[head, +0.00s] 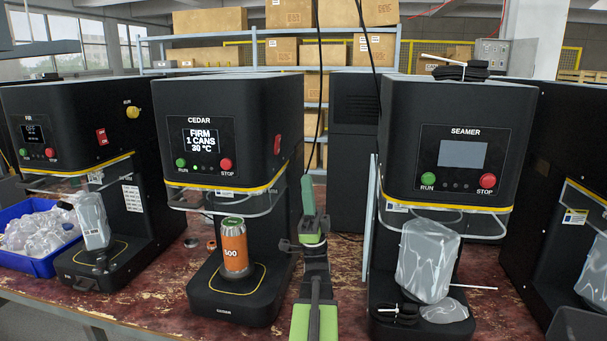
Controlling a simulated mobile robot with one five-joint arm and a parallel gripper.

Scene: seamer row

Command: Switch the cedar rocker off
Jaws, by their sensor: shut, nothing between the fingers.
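The cedar machine (215,115) is a black cabinet with a lit screen reading "FIRM 1 CANS 30 °C". Its rocker (277,144) is a small red switch on the cabinet's right side face, seen at a slant; I cannot tell which way it is tipped. A green RUN button and a red STOP button sit below the screen. An orange can (234,250) stands upright on the cedar base. My gripper (307,183) is shut and empty, pointing up in the gap right of the cedar machine. In the picture it is below and right of the rocker, apart from it.
The fir machine (60,115), with its own red rocker (101,135), stands left. The seamer (455,110), blank-screened and holding a wrapped grey package (427,260), stands right. A dark cable (319,85) hangs over the gap. A blue bin (40,265) is far left.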

